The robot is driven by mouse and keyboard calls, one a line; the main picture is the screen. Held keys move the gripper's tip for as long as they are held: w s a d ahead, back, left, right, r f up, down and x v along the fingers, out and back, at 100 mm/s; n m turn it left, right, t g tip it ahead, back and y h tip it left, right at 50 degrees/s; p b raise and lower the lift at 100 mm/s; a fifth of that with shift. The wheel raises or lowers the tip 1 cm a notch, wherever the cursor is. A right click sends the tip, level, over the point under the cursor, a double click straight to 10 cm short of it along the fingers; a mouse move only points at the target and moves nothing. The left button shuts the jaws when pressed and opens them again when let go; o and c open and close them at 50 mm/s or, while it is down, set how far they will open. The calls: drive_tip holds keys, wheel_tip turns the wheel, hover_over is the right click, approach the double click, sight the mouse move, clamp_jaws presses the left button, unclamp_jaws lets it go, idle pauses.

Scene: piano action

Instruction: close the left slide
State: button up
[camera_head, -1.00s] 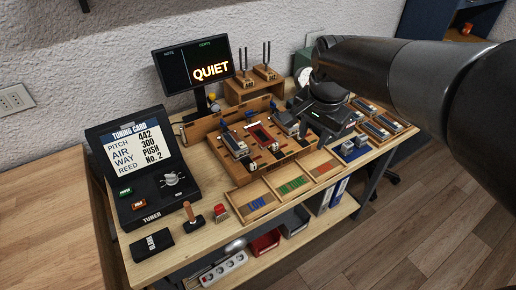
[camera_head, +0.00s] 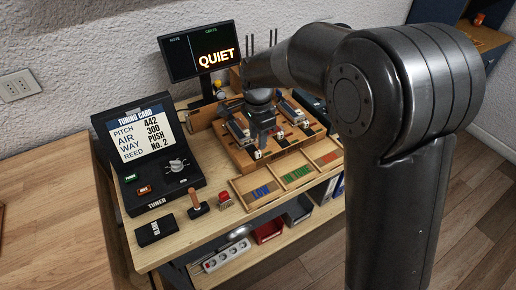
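The wooden reed board (camera_head: 246,162) lies on the workbench in the head view. A narrow grey-topped slide (camera_head: 238,128) sits on its left part, with a small pale block at its near end. A similar grey slide (camera_head: 291,110) sits on its right part. My gripper (camera_head: 263,133) points down over the middle of the board, just right of the left slide. It hides the red-framed middle part. The fingertips are small and dark, so I cannot tell whether they are open or touch anything. How far the left slide is open is too small to tell.
The screen (camera_head: 200,53) reading QUIET stands behind the board. The tuner (camera_head: 152,160) stands to the left. My arm covers the bench's right side.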

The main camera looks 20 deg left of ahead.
sight(258, 152)
drive_tip(key=shift+f, duration=2.8)
drive_tip(key=shift+c, duration=0.5)
clamp_jaws()
